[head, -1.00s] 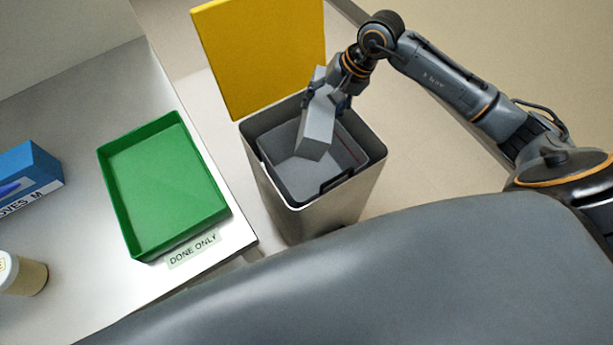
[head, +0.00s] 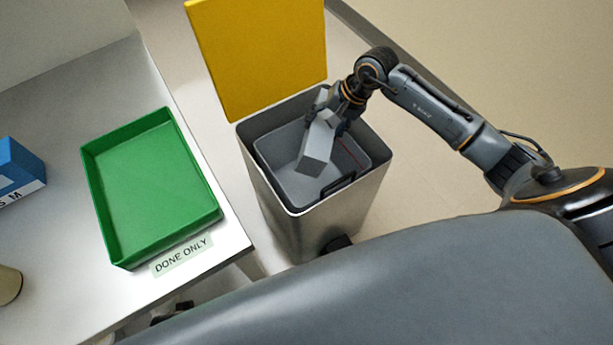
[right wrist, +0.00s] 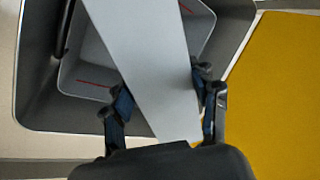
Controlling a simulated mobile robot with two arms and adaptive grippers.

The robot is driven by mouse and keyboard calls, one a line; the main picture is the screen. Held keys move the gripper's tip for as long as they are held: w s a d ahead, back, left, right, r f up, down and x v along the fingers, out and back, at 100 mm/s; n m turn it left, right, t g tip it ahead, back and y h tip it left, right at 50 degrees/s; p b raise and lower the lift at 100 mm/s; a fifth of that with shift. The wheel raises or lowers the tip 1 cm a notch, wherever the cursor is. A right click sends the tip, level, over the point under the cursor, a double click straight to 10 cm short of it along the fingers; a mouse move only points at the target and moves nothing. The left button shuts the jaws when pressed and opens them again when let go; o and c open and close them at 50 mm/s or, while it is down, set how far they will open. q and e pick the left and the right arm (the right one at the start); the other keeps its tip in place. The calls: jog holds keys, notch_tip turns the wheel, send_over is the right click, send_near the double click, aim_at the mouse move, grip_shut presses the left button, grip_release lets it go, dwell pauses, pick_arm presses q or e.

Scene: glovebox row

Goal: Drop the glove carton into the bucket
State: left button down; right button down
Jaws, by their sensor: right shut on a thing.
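My right gripper (head: 328,108) is shut on a plain grey-white carton (head: 316,148), held tilted over the open bin. In the right wrist view the carton (right wrist: 143,50) runs between the two fingers (right wrist: 163,97). I see no print on its visible faces. Below it is a grey bucket (head: 283,155) set inside a metal bin (head: 318,222); the carton's lower end shows within the bucket's opening. I cannot tell whether it touches the bucket. A blue box (head: 18,168) with a partly cut-off label lies on the table at the left edge. My left gripper is not in view.
The bin's yellow lid (head: 258,55) stands open behind it. A green tray (head: 150,195), empty, sits on the white table (head: 60,115) left of the bin, beside a "DONE ONLY" label (head: 183,255). A beige tub (head: 8,285) is cut off at the left edge.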

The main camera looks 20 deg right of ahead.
jog(key=shift+f, duration=0.25)
jog(key=shift+c, duration=1.5)
grip_release()
jog(key=shift+r, duration=0.1)
jog(key=v, duration=1.2)
jog(key=shift+s, duration=0.1)
